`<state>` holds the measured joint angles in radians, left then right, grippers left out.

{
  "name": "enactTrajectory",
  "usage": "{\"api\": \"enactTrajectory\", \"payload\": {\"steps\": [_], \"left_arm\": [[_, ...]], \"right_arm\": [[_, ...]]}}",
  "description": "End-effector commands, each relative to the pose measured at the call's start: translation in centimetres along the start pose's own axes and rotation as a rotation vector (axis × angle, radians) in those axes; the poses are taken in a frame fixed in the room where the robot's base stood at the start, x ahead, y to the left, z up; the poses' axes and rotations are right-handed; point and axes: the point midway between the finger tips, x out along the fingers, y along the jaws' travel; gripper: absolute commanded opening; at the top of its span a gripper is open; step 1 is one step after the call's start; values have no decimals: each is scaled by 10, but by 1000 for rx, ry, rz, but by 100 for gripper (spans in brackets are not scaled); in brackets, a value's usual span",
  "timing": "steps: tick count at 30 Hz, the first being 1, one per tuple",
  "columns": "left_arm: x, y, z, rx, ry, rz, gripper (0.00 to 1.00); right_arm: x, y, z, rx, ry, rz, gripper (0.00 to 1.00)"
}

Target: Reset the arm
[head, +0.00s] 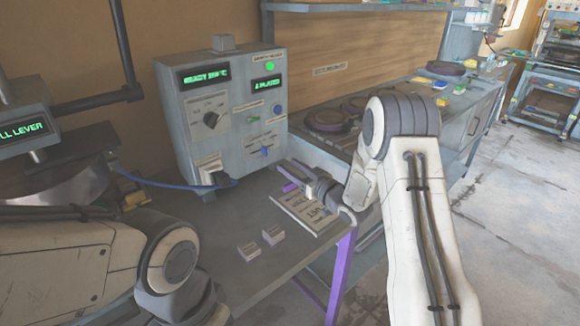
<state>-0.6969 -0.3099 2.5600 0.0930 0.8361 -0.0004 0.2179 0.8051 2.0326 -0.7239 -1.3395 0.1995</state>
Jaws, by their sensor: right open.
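My right arm comes in from the lower right and bends down over the table. Its gripper (287,178) is at the table's back right, just right of the grey control box (222,125). Two purple, finger-like parts show there, apart, with nothing visible between them. A flat printed plate or sign (308,212) lies on the table just below the gripper. I cannot tell whether they touch. My left arm crosses the lower left, low over the table; its gripper is out of view.
The grey table (205,225) holds two small blocks (260,243) near its front. A blue cable (165,185) runs left from the box. A machine with a lever (98,100) stands at left. Dark round plates (330,120) sit on the right counter.

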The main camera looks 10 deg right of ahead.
Motion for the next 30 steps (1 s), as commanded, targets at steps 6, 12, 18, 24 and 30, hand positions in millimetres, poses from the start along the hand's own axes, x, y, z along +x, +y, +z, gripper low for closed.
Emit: {"api": "enactTrajectory", "payload": {"steps": [6, 12, 18, 24, 30], "left_arm": [[-11, 1, -1, 0, 0, 0, 50], [-32, 2, -2, 0, 0, 0, 50], [-51, 4, -3, 0, 0, 0, 50], [-71, 5, -4, 0, 0, 0, 50], [-84, 6, -4, 0, 0, 0, 50]], "right_arm": [[12, -24, -17, -32, -111, 16, 48], [4, -87, -44, -81, -415, 61, 48], [-59, -162, -61, -84, -750, 69, 48], [-168, -237, -77, -68, -1096, -2, 48], [-277, -287, -91, -60, -1381, -116, 48]]}}
